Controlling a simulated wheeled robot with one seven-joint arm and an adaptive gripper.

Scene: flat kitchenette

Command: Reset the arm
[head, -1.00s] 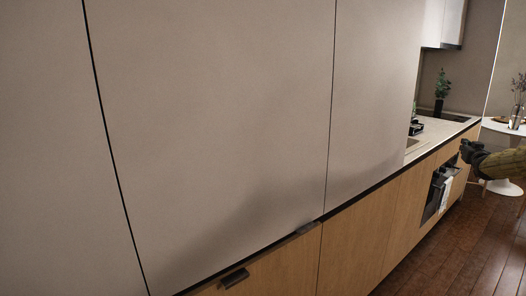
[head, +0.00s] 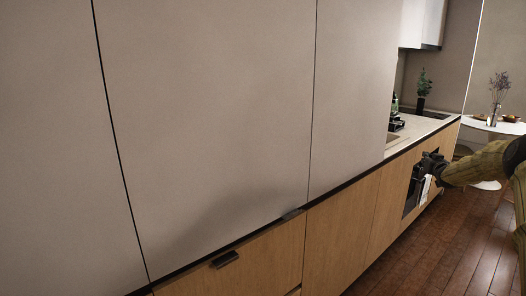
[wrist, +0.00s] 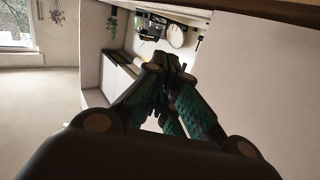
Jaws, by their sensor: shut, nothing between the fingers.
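My gripper (head: 432,162) shows at the right of the head view, at the end of my arm, which reaches in from the right edge. It is held in the air in front of the far wooden lower cabinets and overlaps the oven front (head: 413,187). In the wrist view my gripper (wrist: 160,68) fills the lower middle, its dark fingers with green pads drawn together at the tips. It is shut with nothing in it.
Tall pale cabinet panels (head: 210,100) fill the left and middle. Wooden lower cabinets (head: 335,230) with dark handles run below. A counter (head: 425,128) with a plant (head: 423,88) is beyond. A round white table (head: 495,126) stands at far right. The wooden floor (head: 440,245) is clear.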

